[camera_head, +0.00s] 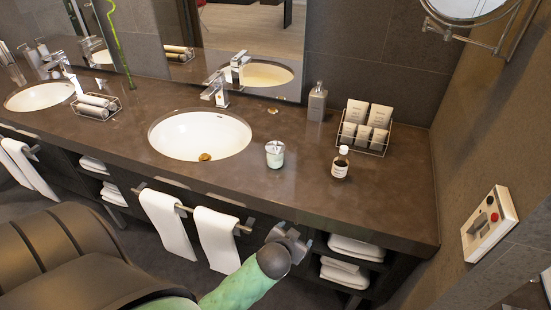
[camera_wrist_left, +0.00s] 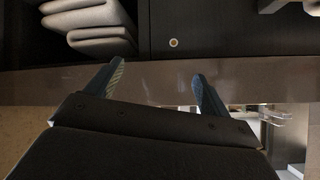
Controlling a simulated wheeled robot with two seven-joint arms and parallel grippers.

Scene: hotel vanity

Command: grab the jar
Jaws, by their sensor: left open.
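A small glass jar (camera_head: 275,154) with a pale, patterned side stands upright on the dark counter (camera_head: 235,178), right of the near round sink. My left gripper (camera_head: 291,236) is in front of the counter's front edge, low and apart from the jar. In the left wrist view my left gripper (camera_wrist_left: 158,74) has its two fingers spread with nothing between them. The jar does not show in the left wrist view. My right gripper is in neither view.
A small brown bottle (camera_head: 341,162) stands right of the jar. Behind it are a wire rack of toiletries (camera_head: 364,127) and a grey dispenser (camera_head: 317,102). White towels (camera_head: 216,238) hang on a rail by my gripper; folded towels (camera_wrist_left: 95,22) lie on shelves below.

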